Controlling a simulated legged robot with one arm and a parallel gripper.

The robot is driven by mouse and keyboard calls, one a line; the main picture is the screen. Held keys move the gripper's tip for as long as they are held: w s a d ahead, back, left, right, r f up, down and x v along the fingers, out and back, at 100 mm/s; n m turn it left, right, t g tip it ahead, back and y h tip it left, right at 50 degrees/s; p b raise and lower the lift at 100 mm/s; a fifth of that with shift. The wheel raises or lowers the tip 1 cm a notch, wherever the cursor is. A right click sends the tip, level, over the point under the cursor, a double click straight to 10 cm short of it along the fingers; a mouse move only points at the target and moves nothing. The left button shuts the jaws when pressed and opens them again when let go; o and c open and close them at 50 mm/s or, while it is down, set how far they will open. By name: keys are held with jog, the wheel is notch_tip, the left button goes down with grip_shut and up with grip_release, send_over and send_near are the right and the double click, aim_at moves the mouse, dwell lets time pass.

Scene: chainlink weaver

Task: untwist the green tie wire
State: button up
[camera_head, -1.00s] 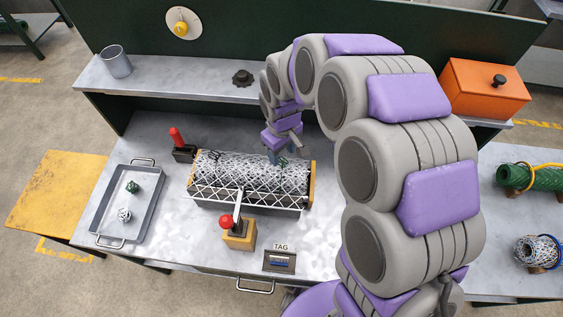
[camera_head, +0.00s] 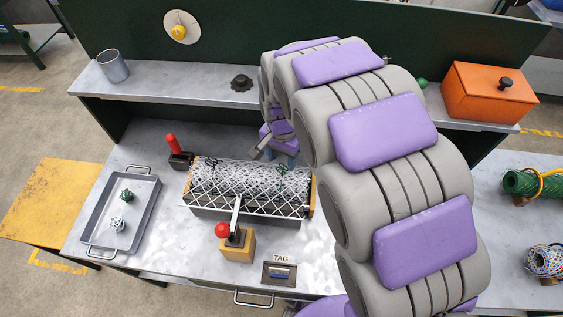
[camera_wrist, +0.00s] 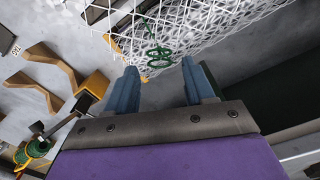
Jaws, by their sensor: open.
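The green tie wire (camera_wrist: 160,56) shows in the wrist view as a small twisted loop on the white chainlink mesh (camera_wrist: 205,30), just beyond the fingertips. In the head view the mesh (camera_head: 235,183) lies as a roll on the fixture, and the green wire (camera_head: 282,170) is a small dark green mark near its right end. A second dark tie (camera_head: 211,163) sits near the roll's left end. My gripper (camera_wrist: 158,75) is open and empty, its two blue fingers apart, with the wire ahead of the gap between them. In the head view the gripper is mostly hidden behind my arm.
A grey tray (camera_head: 92,238) with a green and a white ball-like piece stands at left. A red-handled lever (camera_head: 173,142) and a red-knob lever (camera_head: 222,230) flank the fixture. An orange box (camera_head: 485,95) sits on the shelf. Wrapped rolls (camera_head: 530,184) lie at right.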

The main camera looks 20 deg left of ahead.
aim_at(282, 165)
jog(key=m+p, duration=0.1)
jog(key=m, duration=0.1)
jog(key=m+p, duration=0.2)
jog(key=m, duration=0.1)
jog(key=shift+r+m, duration=0.2)
jog(key=shift+m, duration=0.1)
jog(key=m+p, duration=0.2)
jog(key=m, duration=0.2)
jog(key=shift+p, duration=0.35)
jog(key=m+p, duration=0.4)
jog(key=m, duration=0.1)
jog(key=m+p, duration=0.4)
jog(key=shift+m+p, duration=0.3)
jog(key=shift+m, duration=0.1)
notch_tip(282, 165, down, 4)
jog(key=shift+f+b, duration=0.25)
jog(key=shift+b, duration=0.35)
jog(key=shift+c, duration=0.5)
jog(key=c, duration=0.8)
